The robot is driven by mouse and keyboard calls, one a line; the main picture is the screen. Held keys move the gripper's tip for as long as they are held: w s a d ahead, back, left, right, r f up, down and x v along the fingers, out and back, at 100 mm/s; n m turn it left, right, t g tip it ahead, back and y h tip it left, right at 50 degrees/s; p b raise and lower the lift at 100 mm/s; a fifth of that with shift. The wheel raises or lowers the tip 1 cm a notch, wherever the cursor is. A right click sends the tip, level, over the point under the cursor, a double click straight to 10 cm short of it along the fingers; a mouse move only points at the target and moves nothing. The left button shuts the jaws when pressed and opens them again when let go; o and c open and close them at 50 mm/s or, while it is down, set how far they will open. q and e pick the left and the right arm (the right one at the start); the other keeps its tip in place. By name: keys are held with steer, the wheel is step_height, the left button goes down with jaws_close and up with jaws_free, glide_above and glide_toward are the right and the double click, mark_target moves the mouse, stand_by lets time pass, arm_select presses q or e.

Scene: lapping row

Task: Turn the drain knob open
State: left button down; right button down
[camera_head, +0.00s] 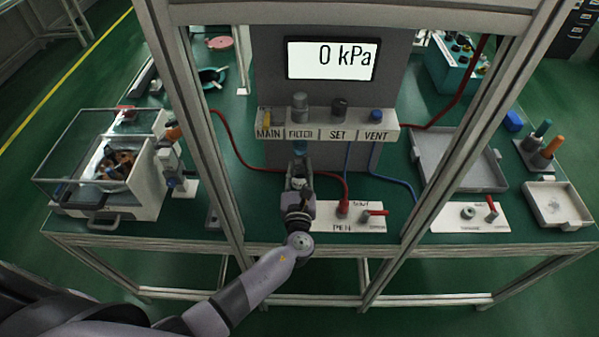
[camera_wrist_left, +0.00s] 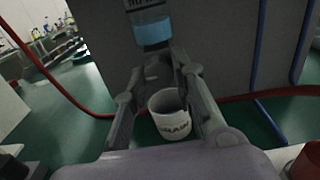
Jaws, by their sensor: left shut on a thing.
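The filter unit hangs under the FILTER label of the grey panel, with a blue band (camera_head: 300,147) that also shows in the left wrist view (camera_wrist_left: 153,33). My left gripper (camera_head: 298,170) reaches up from below and is just under this band. In the left wrist view its fingers (camera_wrist_left: 155,72) close on a small piece at the bottom of the filter, which I take for the drain knob; it is mostly hidden between the fingertips. A white cup (camera_wrist_left: 169,122) with dark lettering stands below, between the fingers in the picture. My right gripper is not in view.
The display (camera_head: 330,60) reads 0 kPa. A red hose (camera_head: 240,156) and a blue hose (camera_head: 398,182) run beside the filter. A plate with a red lever (camera_head: 375,213) lies right of my arm. Metal frame posts stand on both sides.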

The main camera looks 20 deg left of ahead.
arm_select(q)
steer(key=c, duration=1.5)
jaws_free()
steer(key=shift+o, duration=0.8)
steer(key=v, duration=1.2)
